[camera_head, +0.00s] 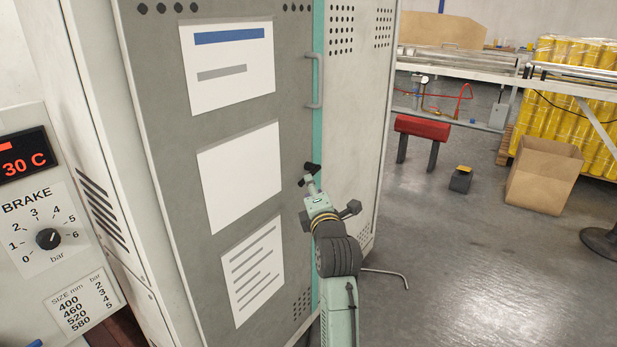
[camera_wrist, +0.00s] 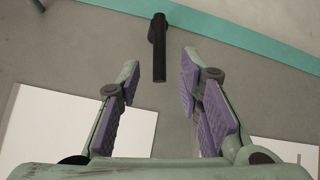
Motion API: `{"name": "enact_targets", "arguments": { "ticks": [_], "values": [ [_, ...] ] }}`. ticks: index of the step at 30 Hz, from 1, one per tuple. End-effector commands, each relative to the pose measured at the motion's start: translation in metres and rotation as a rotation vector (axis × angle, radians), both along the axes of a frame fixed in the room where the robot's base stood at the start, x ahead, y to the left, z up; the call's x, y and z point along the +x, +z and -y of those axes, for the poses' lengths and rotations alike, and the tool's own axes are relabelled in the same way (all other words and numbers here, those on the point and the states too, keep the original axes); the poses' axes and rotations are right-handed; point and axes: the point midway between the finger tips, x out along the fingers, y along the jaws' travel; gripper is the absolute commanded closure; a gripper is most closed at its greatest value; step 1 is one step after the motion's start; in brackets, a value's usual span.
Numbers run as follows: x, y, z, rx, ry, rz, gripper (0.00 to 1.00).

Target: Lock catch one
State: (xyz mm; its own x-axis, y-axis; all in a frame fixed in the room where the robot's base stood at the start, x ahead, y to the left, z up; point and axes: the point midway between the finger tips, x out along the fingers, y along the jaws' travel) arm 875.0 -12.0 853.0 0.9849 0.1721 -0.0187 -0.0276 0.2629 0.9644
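Catch one appears to be the small black lever on the grey cabinet door (camera_head: 150,60), by the teal edge strip. In the wrist view the black catch (camera_wrist: 158,35) has a rounded top and a straight bar pointing down the picture. My gripper (camera_wrist: 159,64) is open and empty, with one purple-padded finger on each side of the bar's lower end in the picture. I see no contact; the depth between them is unclear. In the head view my gripper (camera_head: 312,184) is at the door edge, and the small black part there (camera_head: 312,168) is likely the catch, partly hidden.
A grey pull handle (camera_head: 315,80) is on the door edge above my gripper. White sheets (camera_head: 240,175) are on the door. A control panel with a brake dial (camera_head: 47,238) stands at left. Open floor, a red-topped stand (camera_head: 422,128) and a cardboard box (camera_head: 543,175) are at right.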

Motion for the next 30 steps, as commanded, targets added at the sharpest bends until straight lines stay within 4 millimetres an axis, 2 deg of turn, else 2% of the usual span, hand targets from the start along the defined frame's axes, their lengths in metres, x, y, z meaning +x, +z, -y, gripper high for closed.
{"name": "enact_targets", "arguments": {
  "ticks": [3,10,20,30],
  "values": [
    [0.022,0.002,-0.004,0.000,0.001,0.000,0.67],
    [0.046,0.001,-0.008,0.000,0.000,0.001,0.67],
    [0.049,-0.001,-0.009,0.000,0.000,0.002,0.67],
    [0.049,0.000,-0.009,0.000,0.001,0.002,0.89]
  ]
}}
